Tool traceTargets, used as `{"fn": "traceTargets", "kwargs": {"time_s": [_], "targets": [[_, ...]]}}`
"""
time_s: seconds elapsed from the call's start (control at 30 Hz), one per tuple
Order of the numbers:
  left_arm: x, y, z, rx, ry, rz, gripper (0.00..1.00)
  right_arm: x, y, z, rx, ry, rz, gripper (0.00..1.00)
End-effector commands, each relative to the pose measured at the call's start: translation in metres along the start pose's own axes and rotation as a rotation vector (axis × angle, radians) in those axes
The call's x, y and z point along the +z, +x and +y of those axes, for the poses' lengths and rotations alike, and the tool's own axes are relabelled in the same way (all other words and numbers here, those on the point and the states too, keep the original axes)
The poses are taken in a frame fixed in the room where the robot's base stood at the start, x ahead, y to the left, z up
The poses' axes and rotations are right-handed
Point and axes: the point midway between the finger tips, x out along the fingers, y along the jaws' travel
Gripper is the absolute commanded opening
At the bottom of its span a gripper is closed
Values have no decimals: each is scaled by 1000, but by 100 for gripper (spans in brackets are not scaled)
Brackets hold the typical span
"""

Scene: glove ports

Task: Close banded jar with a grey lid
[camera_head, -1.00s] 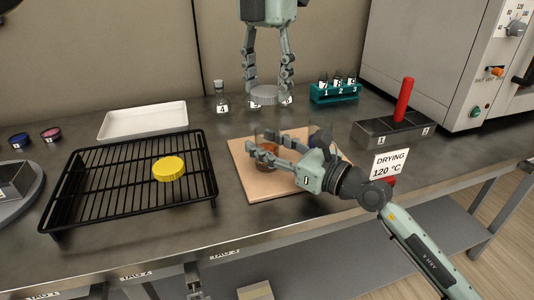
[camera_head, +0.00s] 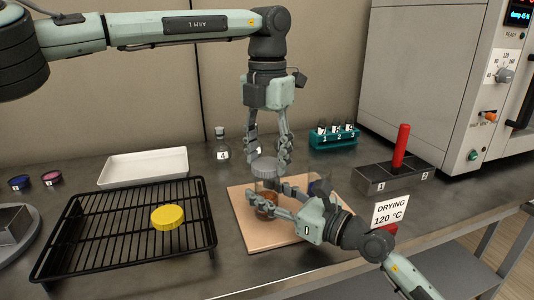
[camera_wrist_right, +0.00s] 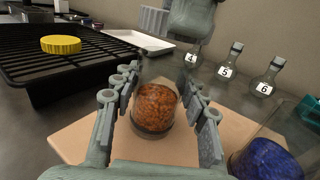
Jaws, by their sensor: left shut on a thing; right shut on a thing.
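The grey lid (camera_head: 264,166) is held by my left gripper (camera_head: 268,160), which points straight down and is shut on the lid's sides. The lid is roughly level, just above a clear jar (camera_head: 265,208) with orange-brown contents. My right gripper (camera_head: 270,202) is shut around this jar, which stands upright on a tan board. In the right wrist view the jar (camera_wrist_right: 155,105) sits between the two fingers, with a dark band near its base. Whether the lid touches the jar's rim cannot be told.
A second jar with blue-purple contents (camera_wrist_right: 265,160) stands on the tan board (camera_head: 243,225), close to my right gripper. A yellow lid (camera_head: 167,217) lies on the black wire rack (camera_head: 100,245). Numbered flasks (camera_wrist_right: 228,62), a teal vial rack (camera_head: 333,138) and a white tray (camera_head: 143,167) stand behind.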

Motion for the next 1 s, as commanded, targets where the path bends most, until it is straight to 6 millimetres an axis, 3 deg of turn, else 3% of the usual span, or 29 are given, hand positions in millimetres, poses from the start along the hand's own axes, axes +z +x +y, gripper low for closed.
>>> {"fn": "traceTargets", "kwargs": {"time_s": [0.5,1.0], "targets": [[0,17,0,-1,-1,0,39,0,0,0,0,0,0,0],[0,18,0,0,-1,0,39,0,0,0,0,0,0,0]]}}
